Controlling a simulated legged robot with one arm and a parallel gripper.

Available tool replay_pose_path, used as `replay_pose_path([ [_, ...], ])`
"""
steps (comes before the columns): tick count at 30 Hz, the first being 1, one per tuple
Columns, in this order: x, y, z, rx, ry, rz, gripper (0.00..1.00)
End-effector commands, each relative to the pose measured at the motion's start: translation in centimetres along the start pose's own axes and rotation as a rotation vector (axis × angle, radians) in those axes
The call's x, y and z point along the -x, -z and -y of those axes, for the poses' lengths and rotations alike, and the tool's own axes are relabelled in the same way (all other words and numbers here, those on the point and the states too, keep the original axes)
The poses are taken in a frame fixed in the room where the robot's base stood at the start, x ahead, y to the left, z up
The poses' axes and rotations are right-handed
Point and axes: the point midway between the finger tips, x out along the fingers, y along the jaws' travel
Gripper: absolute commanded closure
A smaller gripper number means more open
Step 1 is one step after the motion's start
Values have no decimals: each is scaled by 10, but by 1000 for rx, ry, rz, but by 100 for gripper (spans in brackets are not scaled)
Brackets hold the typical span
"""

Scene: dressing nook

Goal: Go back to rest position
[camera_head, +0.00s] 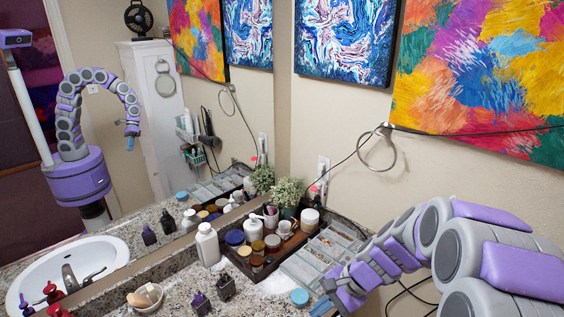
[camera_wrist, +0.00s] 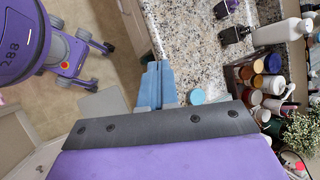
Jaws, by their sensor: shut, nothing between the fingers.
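My gripper (camera_head: 322,304) is low at the centre right of the head view, at the end of my purple and grey arm, which reaches in from the right. In the wrist view, its blue fingers (camera_wrist: 158,82) lie together with nothing between them. The gripper is near the edge of the granite counter (camera_wrist: 190,45), close to a round light-blue jar (camera_head: 299,297). The jar also shows in the wrist view (camera_wrist: 197,97), apart from the fingers. The mirror shows a reflection of my arm and base.
A towel ring (camera_head: 378,150) hangs on the wall.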

Motion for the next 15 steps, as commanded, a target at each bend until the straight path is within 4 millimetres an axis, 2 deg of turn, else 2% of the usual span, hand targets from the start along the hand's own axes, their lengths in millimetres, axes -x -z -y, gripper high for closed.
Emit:
replay_pose_path([
  [1, 5, -15, -4, 48, -24, -8, 100],
  [6, 17, -54, -28, 193, -115, -25, 100],
  [15, 39, -111, -81, 426, -283, -56, 100],
])
